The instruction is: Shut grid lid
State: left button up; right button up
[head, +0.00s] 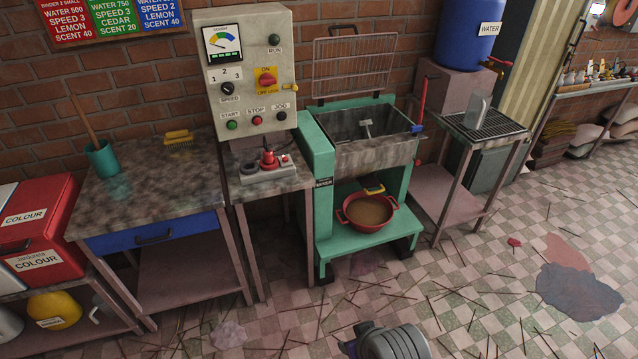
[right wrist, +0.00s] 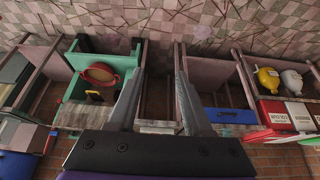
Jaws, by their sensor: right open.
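The grid lid (head: 355,68) is a wire grid standing raised, nearly upright, along the back edge of the grey mixing trough (head: 375,152). The trough sits on a green machine frame (head: 318,165), and its top is uncovered, with a small paddle inside. In the right wrist view, which looks upside down, my right gripper (right wrist: 160,88) has its two fingers apart with nothing between them. It is well away from the machine (right wrist: 115,68). The grid lid cannot be made out in that view. My left gripper is not in view.
A red pot (head: 367,212) stands on the frame's lower shelf. A control box (head: 243,75) is left of the lid. A drain stand (head: 484,125) and blue water barrel (head: 466,35) are at right. A blue-drawer table (head: 150,195) is at left. The floor in front has scattered sticks.

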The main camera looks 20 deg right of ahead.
aim_at(321, 98)
jog(key=i+l, duration=0.5)
jog(key=i, duration=0.15)
jog(key=i+l, duration=0.5)
jog(key=i, duration=0.2)
jog(key=j+u, duration=0.05)
